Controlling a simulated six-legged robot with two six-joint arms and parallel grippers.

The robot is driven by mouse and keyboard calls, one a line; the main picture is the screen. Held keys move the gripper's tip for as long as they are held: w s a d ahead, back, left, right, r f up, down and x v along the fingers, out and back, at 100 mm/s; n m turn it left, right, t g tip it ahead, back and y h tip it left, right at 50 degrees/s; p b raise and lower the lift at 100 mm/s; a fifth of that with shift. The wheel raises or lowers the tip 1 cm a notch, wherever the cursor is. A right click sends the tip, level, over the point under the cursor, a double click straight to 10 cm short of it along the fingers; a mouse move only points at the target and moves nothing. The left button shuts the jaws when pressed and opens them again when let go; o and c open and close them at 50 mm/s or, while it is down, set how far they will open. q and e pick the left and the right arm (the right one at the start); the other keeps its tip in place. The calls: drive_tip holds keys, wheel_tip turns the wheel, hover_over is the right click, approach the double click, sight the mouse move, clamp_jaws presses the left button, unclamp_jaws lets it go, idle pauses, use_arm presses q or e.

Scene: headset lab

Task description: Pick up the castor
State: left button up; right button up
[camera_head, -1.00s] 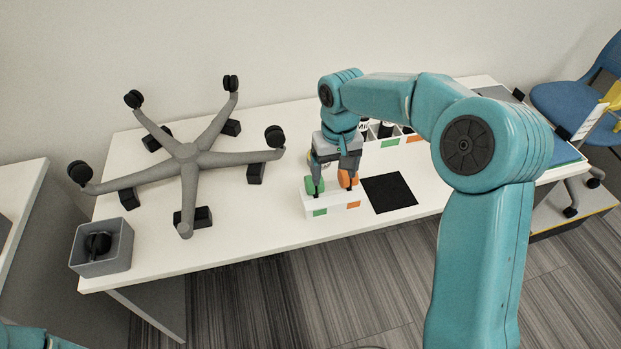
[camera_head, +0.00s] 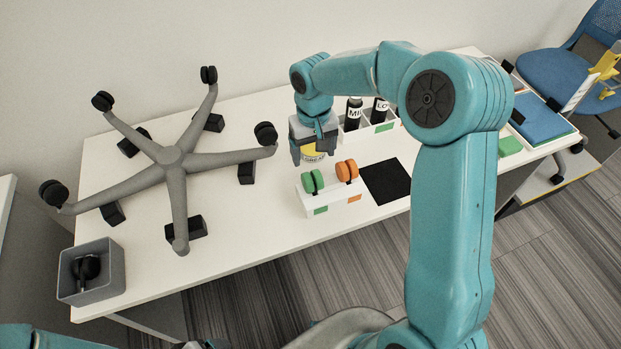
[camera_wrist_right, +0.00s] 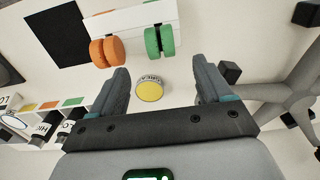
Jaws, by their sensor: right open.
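A green castor (camera_head: 313,181) and an orange castor (camera_head: 347,171) stand upright in a white holder (camera_head: 333,206) on the table. In the right wrist view the green castor (camera_wrist_right: 160,41) and orange castor (camera_wrist_right: 106,52) are beyond my fingertips. A black castor (camera_head: 86,267) lies in a grey bin (camera_head: 112,272) at the left front corner. My right gripper (camera_head: 313,157) is open and empty, behind the holder and apart from the castors. A yellow-lidded tin (camera_wrist_right: 149,91) shows between its fingers in the right wrist view. My left gripper is not in view.
An upturned grey chair base (camera_head: 172,157) fills the left of the table; its front leg end has no wheel. A black mat (camera_head: 387,182) lies right of the holder. A white rack (camera_head: 369,132) with dark bottles stands behind. Bare table lies between chair base and holder.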

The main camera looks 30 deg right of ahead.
hover_over(313, 180)
wheel_tip(313, 180, down, 6)
drive_tip(key=shift+s+a+r, duration=0.1)
drive_tip(key=shift+a, duration=0.05)
drive_tip(key=shift+s+a+f+p, duration=0.1)
drive_tip(key=shift+s+f+p, duration=0.2)
drive_tip(key=shift+f+p, duration=0.1)
drive_tip(key=f, duration=0.1)
drive_tip(key=f+p, duration=0.1)
drive_tip(key=f, duration=0.3)
drive_tip(key=shift+w, duration=0.35)
drive_tip(key=shift+s+f, duration=0.1)
drive_tip(key=shift+f, duration=0.05)
drive_tip(key=c, duration=0.9)
drive_tip(key=shift+c, duration=0.7)
